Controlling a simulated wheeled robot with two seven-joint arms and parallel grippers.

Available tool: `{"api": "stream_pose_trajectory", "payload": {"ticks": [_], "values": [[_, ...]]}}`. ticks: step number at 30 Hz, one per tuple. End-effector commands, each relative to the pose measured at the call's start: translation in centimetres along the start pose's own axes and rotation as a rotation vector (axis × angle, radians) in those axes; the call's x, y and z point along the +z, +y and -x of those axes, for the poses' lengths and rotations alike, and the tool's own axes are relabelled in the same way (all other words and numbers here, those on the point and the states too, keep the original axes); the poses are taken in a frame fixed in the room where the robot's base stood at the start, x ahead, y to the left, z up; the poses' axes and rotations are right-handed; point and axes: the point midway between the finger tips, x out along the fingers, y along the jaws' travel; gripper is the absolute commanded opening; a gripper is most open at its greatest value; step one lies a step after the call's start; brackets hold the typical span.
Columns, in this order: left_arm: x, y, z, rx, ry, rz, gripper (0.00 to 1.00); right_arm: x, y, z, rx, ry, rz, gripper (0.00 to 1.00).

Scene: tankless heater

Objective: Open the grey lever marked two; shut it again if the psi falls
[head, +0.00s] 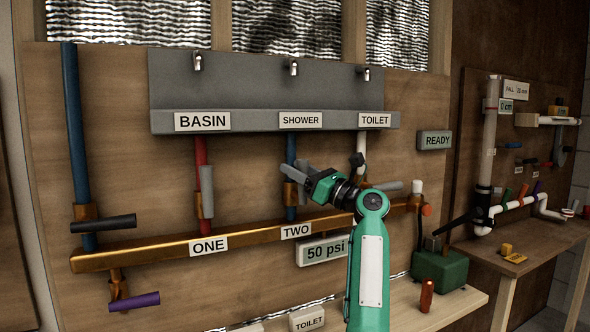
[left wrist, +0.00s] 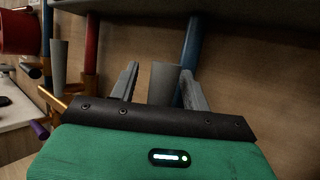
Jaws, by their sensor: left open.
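The grey lever marked two (left wrist: 162,82) stands between the two fingers of my left gripper (left wrist: 158,90) in the left wrist view. The fingers are open, and I cannot tell whether either touches it. In the head view my left gripper (head: 296,172) is in front of the blue pipe (head: 291,150) above the TWO label (head: 296,231) and hides part of the lever. The lever appears to hang down along the pipe. The pressure display (head: 323,250) reads 50 psi. My right gripper is not in view.
The grey lever over ONE (head: 207,192) hangs down along the red pipe (head: 201,150). Another grey lever (head: 388,186) sticks out sideways at the white pipe. A copper manifold (head: 150,247) runs below. A READY sign (head: 435,141) is at the right. A green box (head: 440,268) sits on the bench.

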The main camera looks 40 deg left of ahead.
Motion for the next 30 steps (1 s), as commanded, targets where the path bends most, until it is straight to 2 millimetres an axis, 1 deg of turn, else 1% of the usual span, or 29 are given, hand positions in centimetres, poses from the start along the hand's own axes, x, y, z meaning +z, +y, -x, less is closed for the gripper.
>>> {"api": "stream_pose_trajectory", "payload": {"ticks": [5,9,15,18,21,30], "values": [[-0.1,-0.1,3.6,-0.005,0.000,-0.002,0.48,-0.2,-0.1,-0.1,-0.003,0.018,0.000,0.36],[-0.1,-0.1,6.9,-0.004,0.001,-0.001,0.48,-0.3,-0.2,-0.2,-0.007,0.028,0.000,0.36],[-0.1,0.0,10.8,-0.003,0.001,-0.002,0.48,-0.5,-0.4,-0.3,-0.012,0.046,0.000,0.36],[-0.1,0.0,12.0,-0.001,0.001,-0.001,0.48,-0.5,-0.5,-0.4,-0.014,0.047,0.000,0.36],[-0.1,0.0,12.6,0.000,0.001,0.000,0.48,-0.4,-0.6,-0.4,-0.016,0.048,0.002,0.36],[-0.1,0.0,12.9,0.000,0.001,0.000,0.48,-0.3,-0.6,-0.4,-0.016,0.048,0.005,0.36]]}}
